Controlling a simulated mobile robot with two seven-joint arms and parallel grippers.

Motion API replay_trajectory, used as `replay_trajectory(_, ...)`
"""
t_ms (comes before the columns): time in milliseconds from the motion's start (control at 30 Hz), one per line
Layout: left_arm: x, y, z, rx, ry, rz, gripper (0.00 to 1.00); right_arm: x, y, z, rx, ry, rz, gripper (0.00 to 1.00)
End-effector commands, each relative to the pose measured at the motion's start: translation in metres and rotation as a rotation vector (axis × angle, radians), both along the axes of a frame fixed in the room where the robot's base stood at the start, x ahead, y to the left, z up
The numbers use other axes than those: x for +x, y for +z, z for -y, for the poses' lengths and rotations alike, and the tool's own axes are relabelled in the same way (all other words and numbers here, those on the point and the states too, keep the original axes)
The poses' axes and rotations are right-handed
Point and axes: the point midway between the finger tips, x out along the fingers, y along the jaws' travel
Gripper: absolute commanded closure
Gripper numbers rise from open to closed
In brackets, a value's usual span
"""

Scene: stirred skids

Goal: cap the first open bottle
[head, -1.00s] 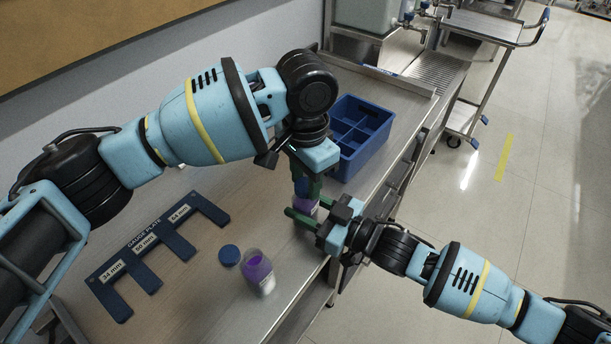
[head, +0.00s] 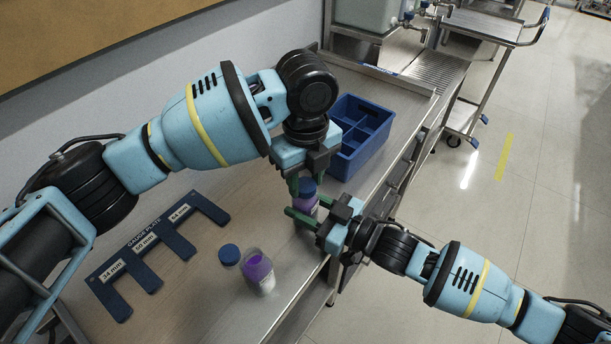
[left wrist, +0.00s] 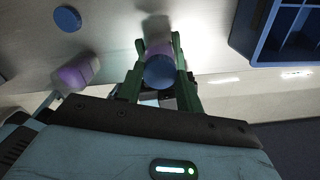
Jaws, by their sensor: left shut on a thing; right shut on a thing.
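A bottle with purple contents (head: 304,205) stands on the bench with a blue cap (head: 307,186) on its mouth. My left gripper (head: 304,181) comes from above and is shut on the cap; the left wrist view shows the cap (left wrist: 159,72) between its green fingers. My right gripper (head: 306,213) is shut around the bottle body from the right. A second bottle with purple contents (head: 259,271) stands uncapped nearer the front. A loose blue cap (head: 229,254) lies beside it on the bench. Whether the held cap is fully seated I cannot tell.
A dark blue gauge plate (head: 147,247) with labelled slots lies on the bench to the left. A blue divided crate (head: 343,164) stands behind the grippers. The bench's right edge (head: 318,268) is close to the bottles.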

Motion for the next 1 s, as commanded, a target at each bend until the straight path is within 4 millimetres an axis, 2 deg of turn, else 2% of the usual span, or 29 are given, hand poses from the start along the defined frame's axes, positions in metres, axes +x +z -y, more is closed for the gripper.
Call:
replay_trajectory(600,-0.0001,0.0006,0.0001,-0.001,-1.005,0.002,0.85,0.0001,-0.001,0.0003,-0.002,-0.001,-0.002,1.0)
replay_trajectory(700,0.0,0.0006,0.0,-0.001,-1.132,0.001,0.85,0.0001,-0.001,0.0003,-0.002,-0.001,-0.002,1.0)
replay_trajectory(833,-0.0001,0.0005,0.0001,-0.001,-1.119,0.001,0.85,0.0001,-0.0011,0.0003,-0.002,-0.001,-0.002,1.0)
replay_trajectory(867,-0.0001,0.0005,0.0001,-0.001,-1.118,0.001,0.63,0.0001,-0.0012,0.0003,-0.002,-0.001,-0.002,1.0)
replay_trajectory(1000,-0.0001,0.0003,0.0001,-0.002,-1.117,0.001,0.45,0.0001,-0.0012,0.0003,-0.002,-0.001,-0.002,1.0)
